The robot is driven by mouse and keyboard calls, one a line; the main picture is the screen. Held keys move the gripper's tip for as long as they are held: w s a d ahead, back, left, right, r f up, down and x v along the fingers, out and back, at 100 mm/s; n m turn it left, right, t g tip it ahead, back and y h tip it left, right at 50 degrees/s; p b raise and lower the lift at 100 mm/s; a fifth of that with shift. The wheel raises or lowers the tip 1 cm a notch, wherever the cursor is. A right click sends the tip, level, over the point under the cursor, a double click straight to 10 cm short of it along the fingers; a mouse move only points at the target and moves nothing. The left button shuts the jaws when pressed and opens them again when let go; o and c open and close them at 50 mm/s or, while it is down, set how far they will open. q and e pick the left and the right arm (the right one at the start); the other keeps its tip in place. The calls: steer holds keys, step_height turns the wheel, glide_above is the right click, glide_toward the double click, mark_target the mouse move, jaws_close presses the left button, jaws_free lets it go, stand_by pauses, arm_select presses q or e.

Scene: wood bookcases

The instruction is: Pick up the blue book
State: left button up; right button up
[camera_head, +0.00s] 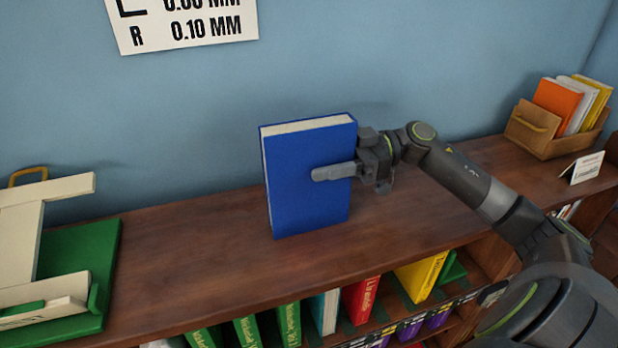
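The blue book (300,190) stands upright on the top of the wooden bookcase (215,245), its cream page edge facing up. My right gripper (335,172) reaches it from the right side. One finger lies across the book's front cover; the other finger is hidden behind the book. The gripper looks closed around the book's right edge, though the hidden finger's contact cannot be seen. The book's lower edge appears at or very near the bookcase top. My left gripper is not in view.
A green and cream stand (75,270) sits at the left. A wooden box (545,132) of orange, white and yellow books and a small white card (586,167) stand at the far right. Several books fill the shelf below. The blue wall is close behind.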

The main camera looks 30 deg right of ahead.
jaws_close()
